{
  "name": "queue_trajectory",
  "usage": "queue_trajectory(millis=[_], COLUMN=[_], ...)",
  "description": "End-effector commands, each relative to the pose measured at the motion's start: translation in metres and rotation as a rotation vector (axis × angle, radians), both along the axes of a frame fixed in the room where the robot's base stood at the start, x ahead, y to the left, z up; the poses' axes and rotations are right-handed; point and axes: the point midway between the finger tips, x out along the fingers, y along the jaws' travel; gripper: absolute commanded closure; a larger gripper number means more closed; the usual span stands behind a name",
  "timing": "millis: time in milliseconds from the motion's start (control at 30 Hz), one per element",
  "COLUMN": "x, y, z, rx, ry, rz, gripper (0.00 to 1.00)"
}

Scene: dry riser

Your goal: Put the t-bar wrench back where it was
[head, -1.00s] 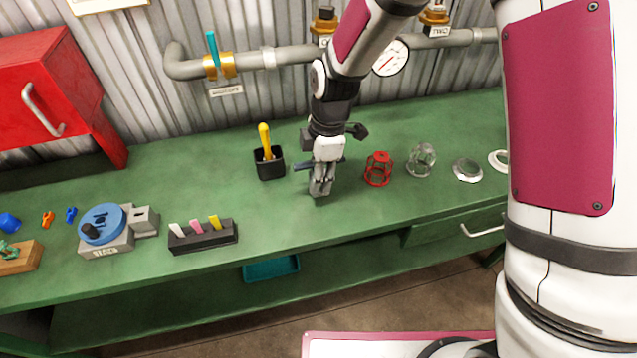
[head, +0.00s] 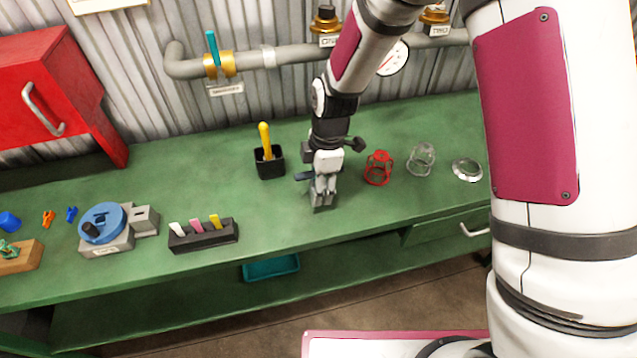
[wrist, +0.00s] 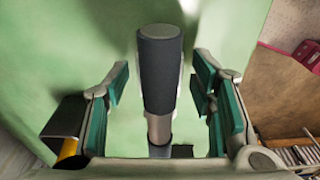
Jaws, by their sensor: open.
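My gripper (head: 323,190) is low over the green bench, between a black cup and a red cage. In the wrist view its two teal-padded fingers (wrist: 165,95) are apart. Between them is a dark, round handle (wrist: 160,70) with a bare metal part (wrist: 159,128) at its lower end. I take this to be the t-bar wrench; gaps show between it and both pads. In the head view the gripper mostly hides it. A short dark bar (head: 303,176) sticks out to the gripper's left; I cannot tell whether it belongs to the wrench.
The black cup (head: 270,166) with a yellow-handled tool stands close left. The red cage (head: 378,168) and a clear cage (head: 421,160) stand right. A dark rack (head: 203,238) and a blue-topped device (head: 102,224) are further left. The pipe (head: 290,57) runs along the wall behind.

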Motion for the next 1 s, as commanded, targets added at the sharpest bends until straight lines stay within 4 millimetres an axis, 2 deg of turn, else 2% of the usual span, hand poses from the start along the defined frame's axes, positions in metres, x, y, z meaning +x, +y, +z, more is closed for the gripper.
queue_trajectory(millis=[133,233,500,700,833,1000], x=[0.000,0.002,0.004,0.004,0.004,0.004], y=[0.000,-0.001,-0.008,-0.012,-0.013,-0.014], z=[0.006,0.019,0.074,0.106,0.118,0.123], rx=[0.001,0.002,0.002,0.001,0.001,0.000], ry=[-0.002,-0.005,-0.007,-0.004,-0.003,0.000], rz=[-0.001,0.000,-0.002,-0.001,0.000,0.000], gripper=[0.50,0.50,0.50,0.50,0.50,0.50])
